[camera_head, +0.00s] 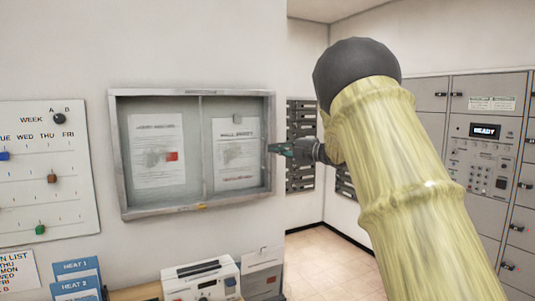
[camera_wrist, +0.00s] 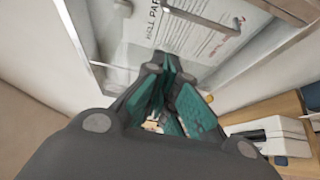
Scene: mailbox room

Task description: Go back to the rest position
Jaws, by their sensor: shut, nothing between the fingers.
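My gripper (camera_head: 279,149) is at the right edge of the glass-fronted notice case (camera_head: 118,160) on the wall in the head view. Its teal fingers (camera_wrist: 172,92) are shut and empty in the wrist view, pointing toward the case frame (camera_wrist: 85,45). I cannot tell whether the fingertips touch the frame. My arm, in a yellowish sleeve, reaches across the right half of the head view. Inside the case hang two printed sheets, the left one (camera_head: 157,135) with a red mark and the right one (camera_head: 236,150).
A weekly board (camera_head: 50,140) with coloured magnets hangs at left. Below the case, a white machine (camera_head: 200,279) and blue booklets (camera_head: 77,270) stand on a wooden counter. Grey lockers (camera_head: 420,93) with a display panel stand at right, partly behind my arm. Tiled floor (camera_head: 325,265) is open between.

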